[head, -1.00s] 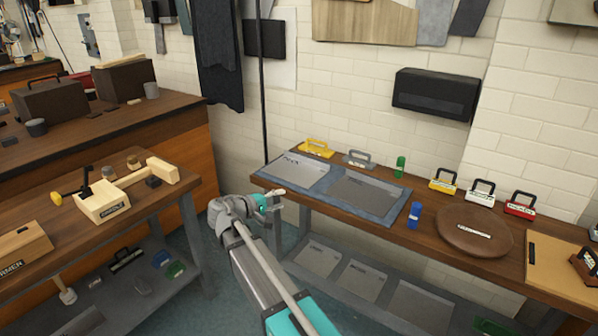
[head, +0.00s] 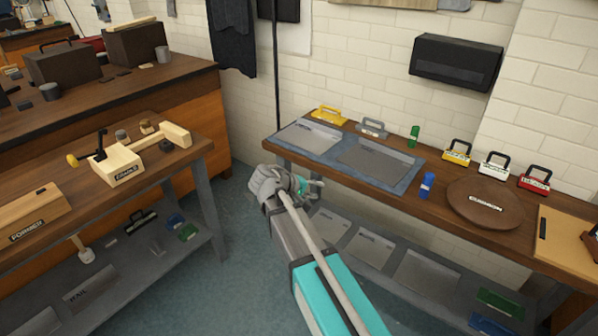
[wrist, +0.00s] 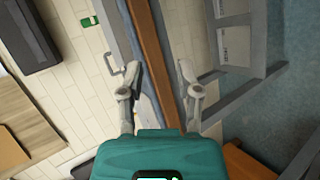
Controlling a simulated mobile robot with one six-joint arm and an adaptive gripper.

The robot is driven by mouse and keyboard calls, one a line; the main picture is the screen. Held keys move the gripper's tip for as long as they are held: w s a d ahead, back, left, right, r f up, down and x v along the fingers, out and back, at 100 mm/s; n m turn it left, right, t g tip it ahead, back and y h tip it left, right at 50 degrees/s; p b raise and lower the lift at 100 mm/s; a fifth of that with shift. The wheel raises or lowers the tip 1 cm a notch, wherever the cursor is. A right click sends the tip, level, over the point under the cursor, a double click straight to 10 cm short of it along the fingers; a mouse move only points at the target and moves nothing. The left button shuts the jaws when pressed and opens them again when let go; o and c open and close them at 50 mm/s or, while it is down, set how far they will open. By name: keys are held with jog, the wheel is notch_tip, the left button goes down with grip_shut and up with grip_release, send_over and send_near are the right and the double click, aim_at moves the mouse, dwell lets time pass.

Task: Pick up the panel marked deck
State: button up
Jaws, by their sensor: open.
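The light grey panel (head: 309,136) lies flat on the left part of the blue-grey mat (head: 352,172) on the right-hand bench. Its lettering, blurred now, looks like DECK in the earlier head frame. A darker grey panel (head: 376,158) lies to its right. My gripper (head: 318,187) is open and empty, in front of the bench's front edge and apart from both panels. In the wrist view my gripper (wrist: 160,74) has its fingers spread, with the bench's brown edge (wrist: 158,50) seen between them.
More panels lie on the lower shelf (head: 390,262). Floor is clear between the benches.

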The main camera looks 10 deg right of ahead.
jog(key=s+d+f+m+g+y, duration=0.2)
jog(key=s+f+y, duration=0.2)
jog(key=s, duration=0.4)
jog(key=s+d+f+m+g+y, duration=0.2)
jog(key=s+f+y, duration=0.3)
jog(key=s+y, duration=0.2)
jog(key=shift+s+d, duration=0.15)
jog(key=shift+s, duration=1.15)
jog(key=shift+s, duration=0.1)
